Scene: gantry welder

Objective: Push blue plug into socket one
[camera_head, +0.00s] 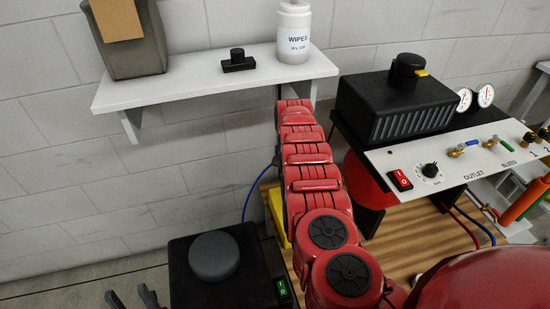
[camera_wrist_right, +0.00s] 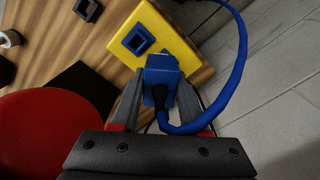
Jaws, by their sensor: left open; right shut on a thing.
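The blue plug (camera_wrist_right: 158,72) is between the fingers of my right gripper (camera_wrist_right: 160,80), which is shut on it. A blue cable (camera_wrist_right: 240,50) curves away from the plug to the right. The plug's front overlaps the yellow socket box (camera_wrist_right: 190,60) in the right wrist view; I cannot tell whether it touches or enters a socket. A square blue-rimmed socket (camera_wrist_right: 138,40) shows uncovered to the plug's upper left. In the head view the yellow box (camera_head: 277,214) is mostly behind my red right arm, and the right gripper is hidden. My left gripper (camera_head: 129,295) is open and empty at the bottom edge.
The yellow box is on a striped wooden top (camera_head: 410,250). A black box with a round grey knob (camera_head: 214,256) stands to its left. A control panel (camera_head: 460,155) is at the right. A white shelf (camera_head: 215,83) holds a wipes bottle (camera_head: 293,32).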

